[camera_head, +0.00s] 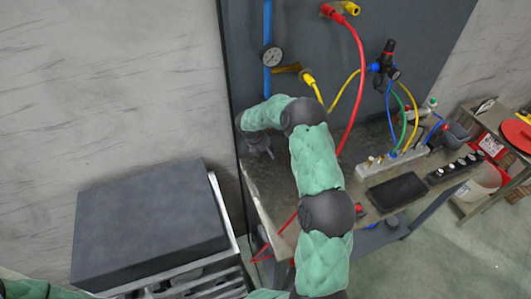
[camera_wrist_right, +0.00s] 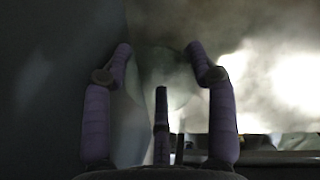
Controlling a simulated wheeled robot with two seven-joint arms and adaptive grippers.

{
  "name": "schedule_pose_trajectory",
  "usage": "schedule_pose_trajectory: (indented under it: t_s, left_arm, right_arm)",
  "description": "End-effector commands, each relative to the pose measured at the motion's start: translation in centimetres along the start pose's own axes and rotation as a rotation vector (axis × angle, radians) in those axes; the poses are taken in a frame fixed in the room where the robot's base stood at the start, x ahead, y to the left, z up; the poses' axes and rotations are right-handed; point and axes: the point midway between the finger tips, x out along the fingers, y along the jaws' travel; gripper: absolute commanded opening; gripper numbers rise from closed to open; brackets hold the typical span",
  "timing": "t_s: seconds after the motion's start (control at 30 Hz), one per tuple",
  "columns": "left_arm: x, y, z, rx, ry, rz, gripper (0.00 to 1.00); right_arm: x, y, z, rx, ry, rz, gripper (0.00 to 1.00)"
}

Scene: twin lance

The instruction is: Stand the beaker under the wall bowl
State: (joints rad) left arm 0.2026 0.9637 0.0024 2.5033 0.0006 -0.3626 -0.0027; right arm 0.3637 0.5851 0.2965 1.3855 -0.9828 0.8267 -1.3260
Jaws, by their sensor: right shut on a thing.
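My right arm reaches over the bench to the wall panel. Its gripper (camera_head: 262,151) is low by the panel at the bench's left end, largely hidden behind my wrist. In the right wrist view the purple fingers (camera_wrist_right: 158,55) stand on either side of a faint, glassy shape, which seems to be the beaker (camera_wrist_right: 181,88). Its outline is too dim to tell its tilt or whether it touches the bench. I cannot make out the wall bowl for certain. My left gripper is out of view.
The dark wall panel (camera_head: 330,30) carries a blue pipe with a gauge (camera_head: 271,56), yellow fittings, a red hose (camera_head: 357,75) and a black regulator (camera_head: 388,60). A black tray (camera_head: 397,191) and a manifold (camera_head: 390,163) lie on the bench. A dark-topped cabinet (camera_head: 150,220) stands left.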

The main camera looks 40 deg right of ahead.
Motion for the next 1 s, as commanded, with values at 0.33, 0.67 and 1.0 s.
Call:
schedule_pose_trajectory:
  t_s: [0.33, 0.67, 1.0]
  left_arm:
    - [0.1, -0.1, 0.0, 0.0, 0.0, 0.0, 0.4]
    - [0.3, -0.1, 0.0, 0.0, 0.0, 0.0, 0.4]
    - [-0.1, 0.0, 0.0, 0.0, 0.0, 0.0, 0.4]
  right_arm:
    - [0.8, -0.2, -0.4, -0.001, 0.002, -0.002, 0.26]
    - [1.0, -0.2, -0.5, -0.001, 0.002, -0.003, 0.68]
    - [-0.4, -0.1, -0.3, -0.001, 0.001, -0.001, 0.68]
